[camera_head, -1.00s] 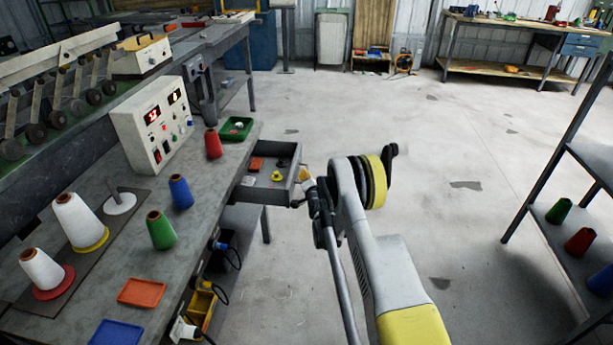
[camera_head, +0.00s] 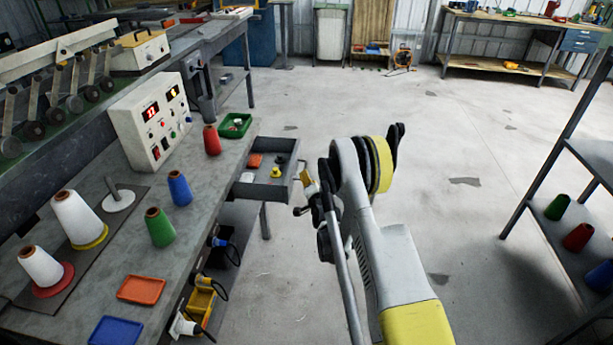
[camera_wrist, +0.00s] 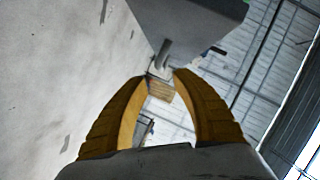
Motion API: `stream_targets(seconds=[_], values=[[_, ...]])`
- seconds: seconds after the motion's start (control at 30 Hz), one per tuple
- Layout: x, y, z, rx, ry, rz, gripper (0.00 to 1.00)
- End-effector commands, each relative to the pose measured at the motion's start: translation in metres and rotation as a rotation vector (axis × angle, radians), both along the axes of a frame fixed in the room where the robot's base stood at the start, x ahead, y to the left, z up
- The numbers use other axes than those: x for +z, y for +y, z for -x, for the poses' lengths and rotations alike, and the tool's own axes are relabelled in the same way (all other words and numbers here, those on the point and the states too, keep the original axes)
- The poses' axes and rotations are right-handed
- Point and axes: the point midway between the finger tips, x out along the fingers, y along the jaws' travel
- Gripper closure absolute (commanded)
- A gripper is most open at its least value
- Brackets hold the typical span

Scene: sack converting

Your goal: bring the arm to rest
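My arm reaches up the middle of the head view. My gripper (camera_head: 306,181) is small there and partly hidden by my own wrist, beside the right end of the pulled-out drawer (camera_head: 262,196). In the wrist view, the two yellow fingers of my gripper (camera_wrist: 162,77) curve toward each other with a gap between their tips. Nothing is held between them. A grey surface with a small handle-like part shows just past the tips, probably the drawer; I cannot tell if they touch.
The drawer holds an orange piece (camera_head: 255,161) and a yellow piece (camera_head: 277,171). Left, the bench carries a control box (camera_head: 140,130), a green cone (camera_head: 160,228), a blue cone (camera_head: 180,188) and white cones. A shelf (camera_head: 545,225) stands right. The floor between is clear.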

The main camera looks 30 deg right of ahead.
Motion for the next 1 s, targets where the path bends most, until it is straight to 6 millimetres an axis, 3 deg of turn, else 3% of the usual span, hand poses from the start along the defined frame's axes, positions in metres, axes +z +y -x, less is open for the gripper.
stream_targets(seconds=[0.53, 0.63, 0.77, 0.87, 1.0], values=[[0.002, 0.001, 0.004, 0.0, 0.0, 0.0, 0.68], [0.011, 0.005, 0.002, 0.008, 0.012, 0.009, 0.68], [0.049, 0.019, -0.003, 0.045, 0.063, 0.049, 0.68], [0.093, 0.04, -0.001, 0.095, 0.127, 0.104, 0.68], [0.153, 0.071, 0.016, 0.171, 0.222, 0.186, 0.68]])
